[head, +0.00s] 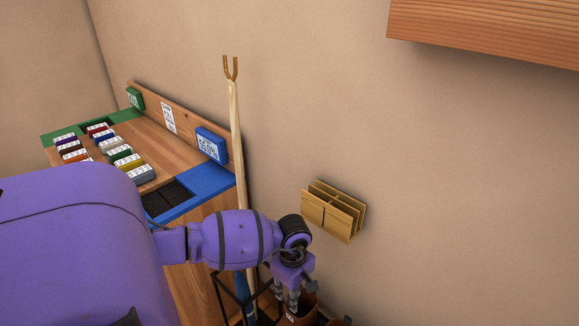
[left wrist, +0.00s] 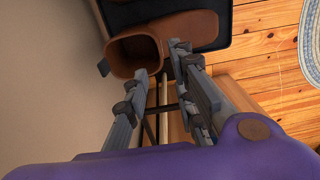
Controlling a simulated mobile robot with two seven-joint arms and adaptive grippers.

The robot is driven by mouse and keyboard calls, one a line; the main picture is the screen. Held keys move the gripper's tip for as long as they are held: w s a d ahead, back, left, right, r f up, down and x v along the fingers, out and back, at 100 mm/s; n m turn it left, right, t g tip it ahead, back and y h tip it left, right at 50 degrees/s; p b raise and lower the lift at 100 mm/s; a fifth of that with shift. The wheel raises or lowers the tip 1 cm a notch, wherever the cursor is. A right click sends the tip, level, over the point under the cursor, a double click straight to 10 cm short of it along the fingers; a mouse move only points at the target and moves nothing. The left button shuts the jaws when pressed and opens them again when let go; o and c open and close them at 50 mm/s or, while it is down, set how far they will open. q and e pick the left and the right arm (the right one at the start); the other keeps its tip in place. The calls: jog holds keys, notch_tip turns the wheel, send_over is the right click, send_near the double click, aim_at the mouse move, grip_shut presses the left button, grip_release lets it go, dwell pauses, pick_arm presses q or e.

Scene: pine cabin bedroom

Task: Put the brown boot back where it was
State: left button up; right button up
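The brown boot (left wrist: 133,52) stands on a black tray (left wrist: 240,40) in the left wrist view, its open top facing the camera and its foot reaching to the upper right. In the head view only part of it (head: 300,312) shows at the bottom edge, below my left gripper (head: 293,295). My left gripper (left wrist: 167,68) looks open, with a gap between its fingers. One fingertip overlaps the boot's opening, the other is by the right of its rim. I cannot tell whether they touch it. My right gripper is not in view.
A wooden desk (head: 150,150) with several coloured labelled blocks stands at the left. A wooden stick with a forked top (head: 233,110) leans by its corner, close to my left arm. A wall-mounted wooden holder (head: 333,210) is right of the gripper. A wooden shelf (head: 490,28) juts out upper right.

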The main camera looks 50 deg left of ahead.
pick_arm(q)
jog(key=s+d+f+n+h, duration=0.1)
jog(key=s+d+n+h, duration=0.15)
jog(key=d, duration=0.55)
jog(key=s+d+f+n+h, duration=0.2)
jog(key=s+d+h, duration=0.2)
jog(key=d, duration=0.4)
jog(key=s+d+r+n+t+h, duration=0.1)
jog(key=d+r+n+t+h, duration=0.25)
jog(key=d+n+t, duration=0.35)
jog(key=s+d+r+n+t+h, duration=0.2)
jog(key=d+r+n, duration=0.25)
jog(key=n, duration=0.45)
jog(key=s+a+f+n+t+y, duration=0.25)
jog(key=a+n+y, duration=0.2)
jog(key=n, duration=0.55)
jog(key=s+a+f+n+t+y, duration=0.1)
jog(key=s+a+f+n+y, duration=0.25)
jog(key=n, duration=0.75)
jog(key=s+f+n+g+y, duration=0.2)
jog(key=s+n, duration=0.3)
jog(key=s, duration=0.1)
jog(key=s+f+n+g+y, duration=0.1)
jog(key=s+f+n+g, duration=0.1)
jog(key=s+n, duration=0.3)
jog(key=shift+s+a+f+n+g+y, duration=0.25)
jog(key=shift+s+n+g+y, duration=0.15)
jog(key=shift+s+g, duration=0.5)
